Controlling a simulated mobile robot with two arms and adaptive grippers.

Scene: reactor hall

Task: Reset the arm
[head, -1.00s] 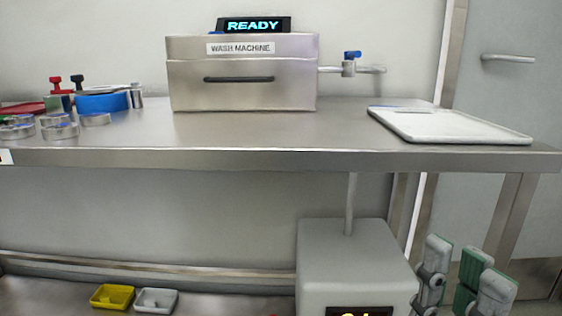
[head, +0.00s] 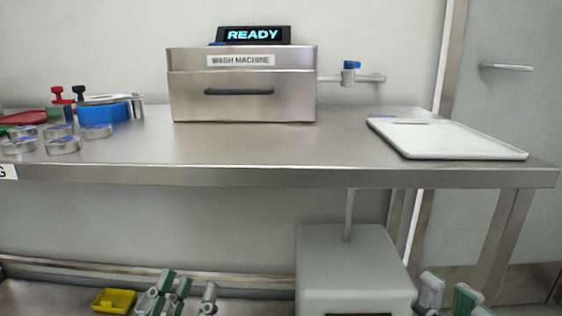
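My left gripper (head: 194,290) shows at the bottom left, with grey fingers and green pads. Its fingers point up and stand apart, with nothing seen between them. My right gripper (head: 448,292) shows at the bottom edge, right of the grey box, and its lower part is cut off. Its green-padded fingers also stand apart and look empty. Both grippers are below the level of the steel table top (head: 300,148). Most of both arms is out of view.
A wash machine (head: 242,96) reading READY stands on the table, with a blue-handled valve (head: 350,66) beside it. A white tray (head: 450,142) lies right; round metal pieces (head: 62,146) and a blue ring (head: 104,113) lie left. Below are a grey box (head: 352,262) and yellow tray (head: 114,300).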

